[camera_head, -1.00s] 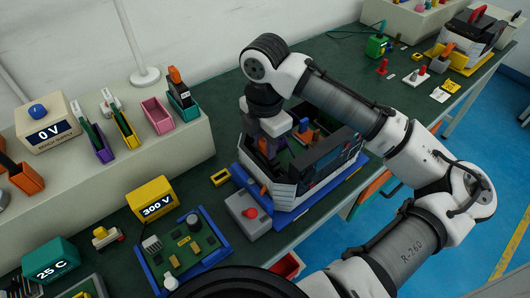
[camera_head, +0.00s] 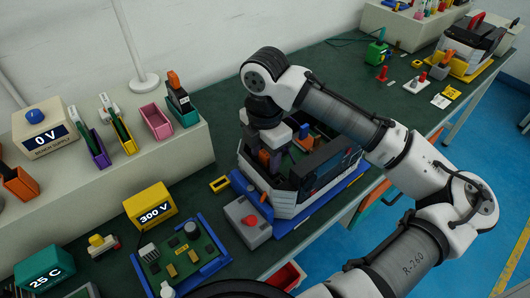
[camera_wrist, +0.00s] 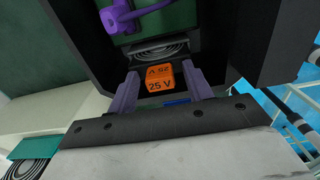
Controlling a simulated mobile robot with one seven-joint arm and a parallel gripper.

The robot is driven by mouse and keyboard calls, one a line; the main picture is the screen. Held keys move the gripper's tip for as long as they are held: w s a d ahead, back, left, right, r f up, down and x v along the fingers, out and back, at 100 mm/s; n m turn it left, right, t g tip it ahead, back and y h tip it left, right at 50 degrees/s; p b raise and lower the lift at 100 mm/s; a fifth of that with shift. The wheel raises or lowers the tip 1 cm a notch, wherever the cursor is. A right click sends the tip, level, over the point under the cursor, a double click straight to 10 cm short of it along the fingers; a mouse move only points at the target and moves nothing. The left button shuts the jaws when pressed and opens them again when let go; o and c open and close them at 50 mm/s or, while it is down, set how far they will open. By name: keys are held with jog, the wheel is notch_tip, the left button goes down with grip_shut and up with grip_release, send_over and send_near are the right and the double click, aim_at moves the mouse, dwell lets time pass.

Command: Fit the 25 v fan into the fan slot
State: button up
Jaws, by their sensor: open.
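The 25 V fan shows in the wrist view as an orange block (camera_wrist: 160,77) marked "25 V", with a dark round grille (camera_wrist: 158,51) just beyond it. My gripper (camera_wrist: 160,88) is open, its two purple fingers standing on either side of the orange block with small gaps. In the head view my gripper (camera_head: 276,158) is low in the open white and black case (camera_head: 290,208). The fan slot is hidden by the arm and case walls, so I cannot tell how far the fan is seated.
The case rests on a blue stand (camera_head: 345,187) on the green bench. A grey box with a red button (camera_head: 250,221) is close in front. A yellow 300 V unit (camera_head: 151,206) and a circuit board (camera_head: 182,252) stand left. Dark walls flank the gripper closely.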

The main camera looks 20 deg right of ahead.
notch_tip(320, 180, up, 12)
jog(key=shift+b, duration=0.3)
jog(key=shift+r, duration=0.1)
dwell(0.4)
